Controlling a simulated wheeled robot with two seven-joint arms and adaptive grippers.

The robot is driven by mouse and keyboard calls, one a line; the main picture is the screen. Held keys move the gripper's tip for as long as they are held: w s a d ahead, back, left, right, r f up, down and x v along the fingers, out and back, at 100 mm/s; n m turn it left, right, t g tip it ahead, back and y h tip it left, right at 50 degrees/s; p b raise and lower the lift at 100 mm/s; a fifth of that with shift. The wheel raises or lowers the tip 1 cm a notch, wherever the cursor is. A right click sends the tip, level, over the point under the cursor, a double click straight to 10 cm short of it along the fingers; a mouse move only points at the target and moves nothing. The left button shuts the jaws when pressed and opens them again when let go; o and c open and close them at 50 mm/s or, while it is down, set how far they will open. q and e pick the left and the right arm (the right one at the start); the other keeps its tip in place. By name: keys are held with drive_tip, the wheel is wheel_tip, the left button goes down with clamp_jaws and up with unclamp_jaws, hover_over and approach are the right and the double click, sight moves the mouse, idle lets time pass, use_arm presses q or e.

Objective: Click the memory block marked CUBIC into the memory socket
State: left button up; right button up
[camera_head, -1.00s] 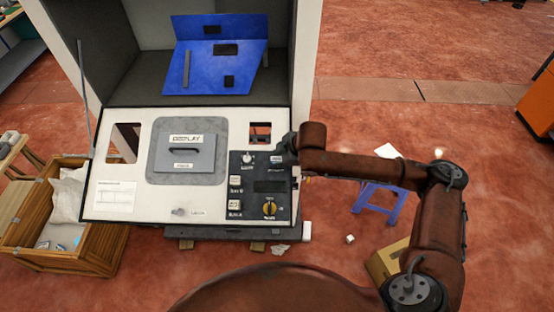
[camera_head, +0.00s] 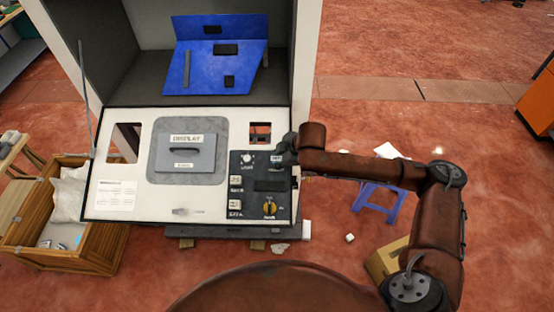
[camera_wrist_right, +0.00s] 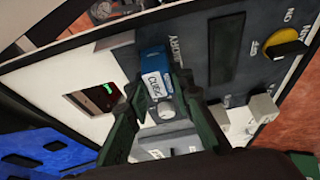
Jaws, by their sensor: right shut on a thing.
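The memory block marked CUBIC (camera_wrist_right: 156,76) is blue with a white label. In the right wrist view it sits between the green fingers of my right gripper (camera_wrist_right: 155,100), which is shut on it. The block is at the dark control panel (camera_head: 262,204), beside the lettering MEMORY (camera_wrist_right: 175,46). The socket itself is hidden behind the block and fingers, so I cannot tell how deep the block sits. In the head view my right gripper (camera_head: 284,150) is at the panel's upper right corner, and the block is hidden there. My left gripper is not in view.
A blue board (camera_head: 215,70) stands behind, and a wooden crate (camera_head: 100,247) is at left.

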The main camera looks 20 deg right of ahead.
drive_tip(key=shift+p, duration=0.35)
drive_tip(key=shift+f, duration=0.6)
idle(1.4)
drive_tip(key=o, duration=0.6)
drive_tip(key=shift+c, duration=0.2)
drive_tip(key=o, duration=0.3)
drive_tip(key=shift+w, duration=0.15)
drive_tip(key=shift+o, duration=1.1)
drive_tip(key=shift+r, duration=0.1)
drive_tip(key=shift+o, duration=0.3)
drive_tip(key=o, duration=0.4)
drive_tip(key=shift+w, duration=0.1)
drive_tip(key=shift+r, duration=0.1)
